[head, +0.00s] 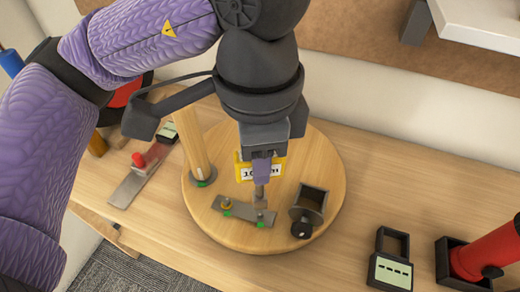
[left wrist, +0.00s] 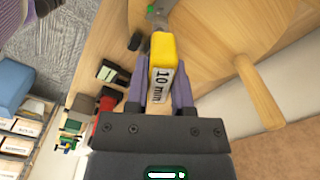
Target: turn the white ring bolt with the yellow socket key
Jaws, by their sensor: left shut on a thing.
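My left gripper (head: 262,170) is shut on the yellow socket key (head: 245,172), labelled 10 mm. The key also shows between the fingers in the left wrist view (left wrist: 163,50). Its grey shaft points down toward the right part of a grey metal plate (head: 240,211) on a round wooden board (head: 300,160). A bolt with a yellowish ring (head: 226,203) stands at the plate's left end. I cannot make out the white ring bolt; the socket's lower end covers that part of the plate. Whether the socket touches a bolt cannot be told. My right gripper is not in view.
A wooden post (head: 192,145) rises from the board's left side. A grey box-like fixture with a black knob (head: 302,229) is right of the plate. A label-bearing holder (head: 391,262) and a red tool in a black holder (head: 485,255) stand at right. A trowel-like tool (head: 135,182) lies left.

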